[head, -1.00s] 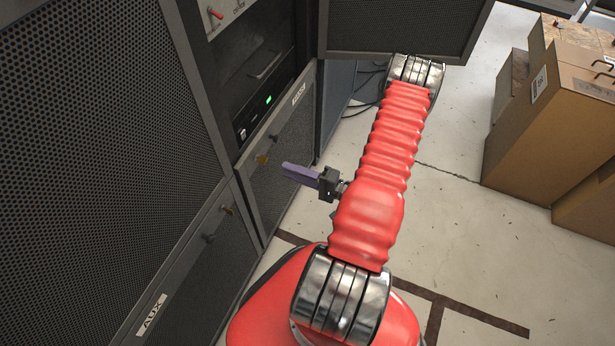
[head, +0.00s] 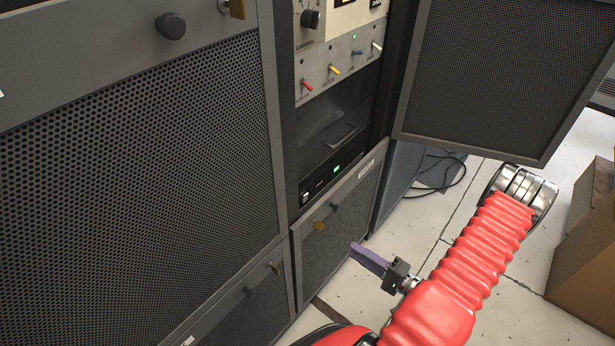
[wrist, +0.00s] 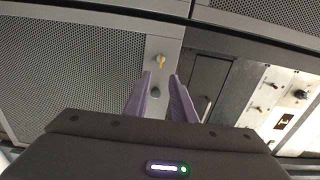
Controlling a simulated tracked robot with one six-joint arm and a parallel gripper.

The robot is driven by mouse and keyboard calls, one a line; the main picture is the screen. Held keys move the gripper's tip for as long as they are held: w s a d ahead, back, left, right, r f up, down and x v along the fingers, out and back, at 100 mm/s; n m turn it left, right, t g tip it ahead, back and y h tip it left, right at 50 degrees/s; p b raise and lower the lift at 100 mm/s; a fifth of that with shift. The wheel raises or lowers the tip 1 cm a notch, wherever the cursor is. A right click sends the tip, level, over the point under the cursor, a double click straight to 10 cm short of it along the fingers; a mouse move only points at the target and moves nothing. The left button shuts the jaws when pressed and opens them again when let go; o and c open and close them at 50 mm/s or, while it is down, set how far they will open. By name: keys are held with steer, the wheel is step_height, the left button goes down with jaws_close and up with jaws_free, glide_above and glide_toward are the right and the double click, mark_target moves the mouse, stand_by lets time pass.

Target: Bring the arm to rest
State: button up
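My gripper (head: 369,257) is in front of the racks in the head view, low down near a small lower perforated door panel (head: 340,222). My red-sleeved arm runs behind it to the right. Beyond the fingers in that view are a dark round knob (wrist: 155,90) and a brass key (wrist: 160,62) on a grey door frame.
An open perforated door (head: 510,75) stands out above my arm. A rack bay with coloured toggle switches (head: 333,69) and a green-lit unit (head: 335,168) is open to the left of it. Cardboard boxes (head: 585,250) stand at right. Cables (head: 445,172) lie on the floor behind.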

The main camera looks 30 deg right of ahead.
steer(key=s+a+r+g+y, duration=0.3)
steer(key=s+a+g, duration=0.1)
steer(key=a+g, duration=0.25)
steer(key=s+a+r+g+y, duration=0.3)
steer(key=a+r+g, duration=0.1)
steer(key=a+g, duration=0.25)
step_height(320, 180, up, 17)
steer(key=w+a+n+g+h, duration=0.2)
steer(key=w+n+g+h, duration=0.15)
steer(key=n+h, duration=0.6)
steer(key=a+r+n+t+h, duration=0.2)
steer(key=a+r+n+t, duration=0.2)
steer(key=a+r, duration=0.7)
steer(key=shift+s+r+t, duration=0.15)
steer(key=shift+r+t, duration=0.4)
steer(key=shift+r, duration=0.35)
